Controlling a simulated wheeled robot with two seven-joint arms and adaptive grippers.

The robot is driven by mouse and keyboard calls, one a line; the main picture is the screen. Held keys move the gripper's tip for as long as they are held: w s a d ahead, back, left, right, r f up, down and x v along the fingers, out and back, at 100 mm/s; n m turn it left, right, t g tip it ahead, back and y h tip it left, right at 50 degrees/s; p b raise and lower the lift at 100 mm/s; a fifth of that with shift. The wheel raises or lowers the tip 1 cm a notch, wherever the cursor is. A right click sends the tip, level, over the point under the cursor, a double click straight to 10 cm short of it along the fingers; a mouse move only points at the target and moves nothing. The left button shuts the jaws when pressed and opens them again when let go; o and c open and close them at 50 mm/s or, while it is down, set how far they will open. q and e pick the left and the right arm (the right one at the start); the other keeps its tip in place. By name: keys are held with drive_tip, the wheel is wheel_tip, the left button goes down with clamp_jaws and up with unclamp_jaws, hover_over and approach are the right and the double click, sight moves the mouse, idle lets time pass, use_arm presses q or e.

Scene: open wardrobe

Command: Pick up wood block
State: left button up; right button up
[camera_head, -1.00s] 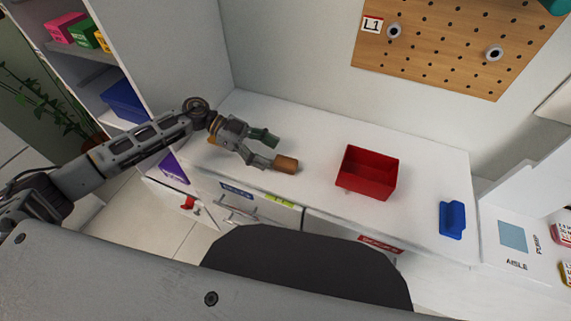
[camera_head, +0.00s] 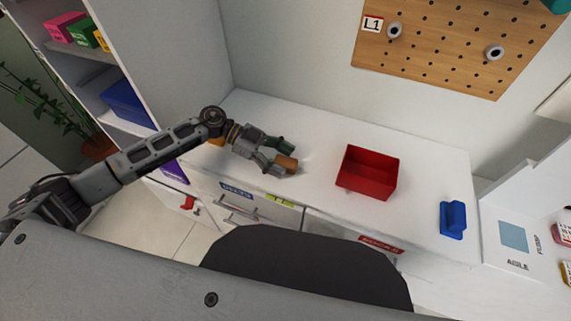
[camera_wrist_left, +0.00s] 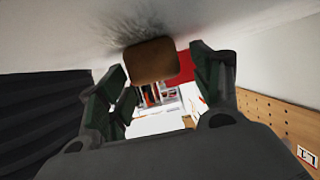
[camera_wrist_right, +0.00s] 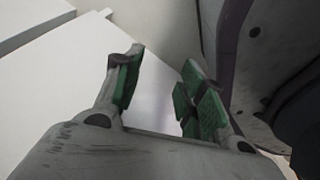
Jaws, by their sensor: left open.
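The wood block (camera_head: 288,163) is a small orange-brown block on the white counter, left of the red bin. My left gripper (camera_head: 283,156) is open with its fingers at the block, low over the counter. In the left wrist view the block (camera_wrist_left: 151,61) shows just beyond the fingertips and between them, with gaps on both sides. The fingers partly hide the block in the head view. My right gripper (camera_wrist_right: 163,88) shows only in its own wrist view; its green-padded fingers are apart, with nothing seen between them.
An open red bin (camera_head: 368,188) stands right of the block. A blue object (camera_head: 453,219) lies near the counter's right end. The counter (camera_head: 425,160) is clear between them. A pegboard (camera_head: 440,50) hangs behind, and a shelf unit (camera_head: 85,50) stands at the left.

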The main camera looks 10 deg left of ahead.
drive_tip(key=shift+s+f, duration=0.15)
drive_tip(key=shift+s, duration=0.3)
